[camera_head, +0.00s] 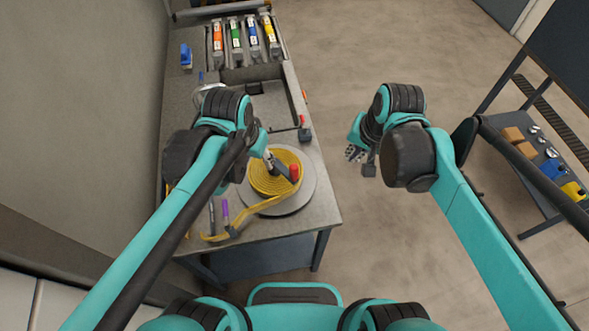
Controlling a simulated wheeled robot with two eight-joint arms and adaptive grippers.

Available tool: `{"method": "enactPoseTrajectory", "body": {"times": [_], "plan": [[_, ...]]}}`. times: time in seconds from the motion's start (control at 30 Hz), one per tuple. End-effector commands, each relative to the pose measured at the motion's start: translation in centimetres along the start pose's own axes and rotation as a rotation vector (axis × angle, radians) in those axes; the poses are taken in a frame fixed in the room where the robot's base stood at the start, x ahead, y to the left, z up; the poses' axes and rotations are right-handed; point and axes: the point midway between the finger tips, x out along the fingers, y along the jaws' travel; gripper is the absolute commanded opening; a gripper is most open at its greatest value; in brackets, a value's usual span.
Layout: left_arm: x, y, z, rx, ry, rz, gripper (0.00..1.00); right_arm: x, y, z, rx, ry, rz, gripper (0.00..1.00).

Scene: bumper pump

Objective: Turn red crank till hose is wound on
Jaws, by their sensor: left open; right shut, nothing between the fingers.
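The red crank (294,172) stands on the right part of a round grey reel (299,196) near the table's front right corner. The yellow hose (270,186) lies coiled on the reel, and a loose length (250,208) runs off it to the front left across the table. My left gripper (274,160) is open over the coil, just left of the crank; whether it touches the crank I cannot tell. My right gripper (361,160) is shut and empty over the floor, to the right of the table.
The grey table (318,206) also bears marker-like items, one purple (225,210), at the front left. A blue object (186,57) and several colored-label units (235,35) stand at the back. A shelf (530,130) with boxes stands at right. The floor between is clear.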

Motion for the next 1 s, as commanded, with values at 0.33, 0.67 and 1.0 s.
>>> {"method": "enactPoseTrajectory", "body": {"times": [0.33,0.67,1.0], "plan": [[4.2,5.8,-4.5,0.227,-0.215,0.062,0.44,-0.1,5.4,4.0,-0.332,0.289,0.008,0.00],[6.5,7.4,-4.9,0.282,-0.271,0.076,0.44,0.5,6.6,4.8,-0.424,0.363,0.028,0.00],[11.6,7.5,-3.4,0.281,-0.269,0.075,0.44,1.8,6.8,5.0,-0.422,0.361,0.027,0.00]]}}
